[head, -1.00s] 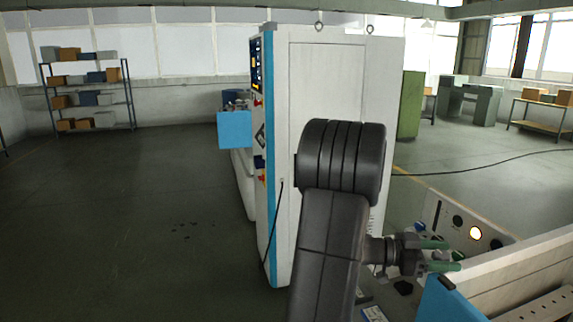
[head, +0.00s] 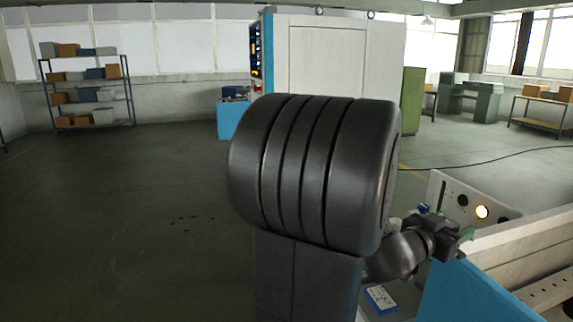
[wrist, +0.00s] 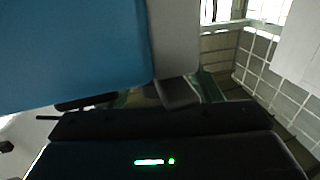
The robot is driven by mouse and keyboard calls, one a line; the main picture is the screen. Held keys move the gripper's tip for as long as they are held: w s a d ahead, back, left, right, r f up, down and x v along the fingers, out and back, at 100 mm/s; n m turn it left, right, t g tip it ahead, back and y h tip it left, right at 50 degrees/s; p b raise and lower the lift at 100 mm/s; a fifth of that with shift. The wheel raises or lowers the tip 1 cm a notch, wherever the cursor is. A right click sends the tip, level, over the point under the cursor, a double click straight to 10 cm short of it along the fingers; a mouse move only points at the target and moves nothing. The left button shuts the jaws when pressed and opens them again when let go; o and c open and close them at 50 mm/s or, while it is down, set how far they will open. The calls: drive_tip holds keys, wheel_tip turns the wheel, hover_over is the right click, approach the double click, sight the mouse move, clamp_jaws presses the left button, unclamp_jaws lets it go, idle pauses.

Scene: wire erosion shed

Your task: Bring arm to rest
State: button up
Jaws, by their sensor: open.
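My gripper (head: 464,244) shows at the right of the head view, close to the blue and white machine housing (head: 440,293). Its green-tipped fingers are partly hidden behind my own wrist, and nothing shows held in them. My arm's large dark joint fills the middle of the head view. In the wrist view my gripper (wrist: 150,95) is open, its fingers partly covered by a blue panel (wrist: 70,50) very near the camera. I cannot tell whether the gripper touches the panel.
A tall white machine cabinet (head: 320,58) stands ahead, partly hidden by my arm. A panel with a lit lamp (head: 460,203) is just behind my gripper. A blue-edged card (head: 381,298) lies below my wrist. A shelf with boxes (head: 88,88) stands far left; the left floor (head: 130,220) is clear.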

drive_tip(key=shift+f+n+t+y+b, duration=0.15)
drive_tip(key=shift+n+t+y+b, duration=0.8)
drive_tip(key=shift+b, duration=0.95)
drive_tip(key=shift+s+a+r+t, duration=0.1)
drive_tip(key=shift+a+r+t, duration=0.1)
drive_tip(key=shift+t, duration=0.15)
drive_tip(key=shift+s+a, duration=0.4)
drive_tip(key=shift+w+a, duration=0.1)
drive_tip(key=shift+a, duration=0.05)
